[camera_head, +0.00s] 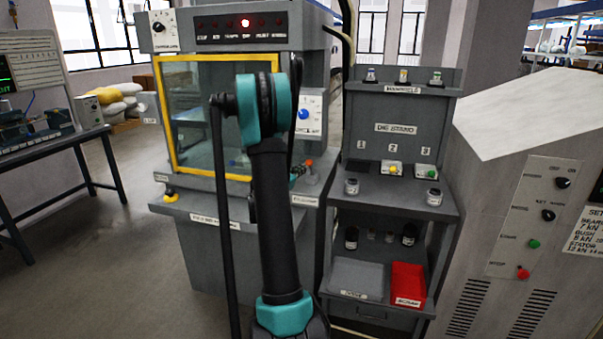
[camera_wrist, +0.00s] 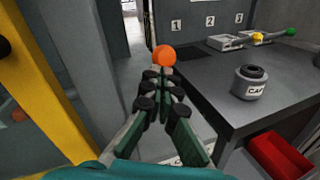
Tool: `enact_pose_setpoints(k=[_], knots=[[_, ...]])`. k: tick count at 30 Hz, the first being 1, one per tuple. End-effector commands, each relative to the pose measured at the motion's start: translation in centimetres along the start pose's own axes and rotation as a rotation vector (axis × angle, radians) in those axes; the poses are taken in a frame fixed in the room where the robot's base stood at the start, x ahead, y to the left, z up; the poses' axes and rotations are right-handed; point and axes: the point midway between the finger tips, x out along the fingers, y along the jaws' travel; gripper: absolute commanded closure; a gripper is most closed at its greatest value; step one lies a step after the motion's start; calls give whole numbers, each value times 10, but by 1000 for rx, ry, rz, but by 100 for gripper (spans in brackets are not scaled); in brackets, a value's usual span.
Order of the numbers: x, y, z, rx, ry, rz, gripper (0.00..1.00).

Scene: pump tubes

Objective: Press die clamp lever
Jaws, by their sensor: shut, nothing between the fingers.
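An orange ball knob (camera_wrist: 164,56), which looks like the end of the clamp lever, shows in the wrist view straight beyond my fingertips. In the head view the orange knob (camera_head: 309,163) stands at the right side of the press, just right of my arm. My gripper (camera_wrist: 162,84) is shut and empty, its dark green fingers pointing at the knob. The fingertips overlap the area just below the knob; I cannot tell whether they touch it. The lever's shaft is mostly hidden behind the fingers. In the head view my gripper is largely hidden by my arm.
The press (camera_head: 220,45) has a yellow-framed window (camera_head: 166,120), whose yellow edge (camera_wrist: 50,85) is close on the left in the wrist view. The die stand (camera_head: 395,90) is on the right. A grey die (camera_wrist: 249,82) sits on its shelf above a red bin (camera_wrist: 278,158).

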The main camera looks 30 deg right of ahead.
Motion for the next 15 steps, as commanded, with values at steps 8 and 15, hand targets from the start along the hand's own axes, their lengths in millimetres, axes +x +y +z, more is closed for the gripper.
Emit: enact_pose_setpoints(k=[8,15], knots=[[11,8,17,-49,152,-49,100],[21,16,27,-56,174,-54,100]])
